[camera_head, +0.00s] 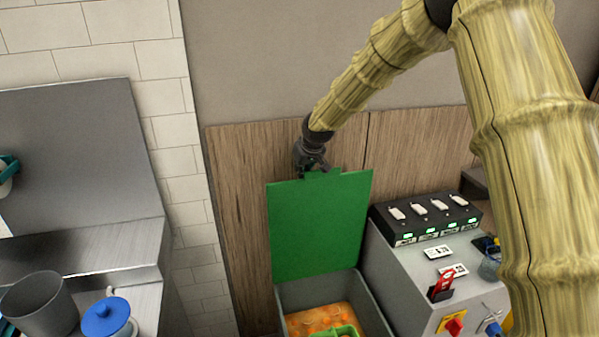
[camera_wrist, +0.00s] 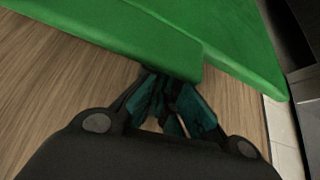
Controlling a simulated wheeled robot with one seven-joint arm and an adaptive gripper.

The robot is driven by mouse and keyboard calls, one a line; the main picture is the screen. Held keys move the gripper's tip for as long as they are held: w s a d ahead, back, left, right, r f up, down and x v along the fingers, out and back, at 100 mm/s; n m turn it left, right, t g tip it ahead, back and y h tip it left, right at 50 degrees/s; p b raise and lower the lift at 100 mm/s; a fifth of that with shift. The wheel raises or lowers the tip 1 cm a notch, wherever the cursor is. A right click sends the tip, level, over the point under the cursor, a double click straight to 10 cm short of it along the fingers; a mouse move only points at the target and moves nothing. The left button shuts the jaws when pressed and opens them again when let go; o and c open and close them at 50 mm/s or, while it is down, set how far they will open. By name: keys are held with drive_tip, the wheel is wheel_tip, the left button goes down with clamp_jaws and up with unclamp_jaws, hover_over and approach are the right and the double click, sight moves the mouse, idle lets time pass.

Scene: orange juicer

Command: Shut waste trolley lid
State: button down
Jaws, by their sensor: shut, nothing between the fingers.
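The green waste trolley lid (camera_head: 318,225) stands raised, nearly upright, at the back of the grey trolley bin (camera_head: 362,296). The open bin shows orange contents and a light green item inside. My gripper (camera_head: 318,170) is at the lid's top edge, by its small tab. In the wrist view my gripper (camera_wrist: 172,110) is shut with its fingertips close to the edge of the green lid (camera_wrist: 130,30). I cannot tell whether the fingertips touch the lid. Nothing is held between the fingers.
A wood panel wall (camera_head: 235,190) stands behind the lid. A grey cabinet (camera_head: 405,275) with a black charger (camera_head: 425,217) stands close on the right. A steel counter (camera_head: 140,285) with a grey pot (camera_head: 40,305) and blue-lidded pot (camera_head: 106,318) is at left.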

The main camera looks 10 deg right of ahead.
drive_tip(key=shift+p+x, duration=0.35)
drive_tip(key=shift+x, duration=1.2)
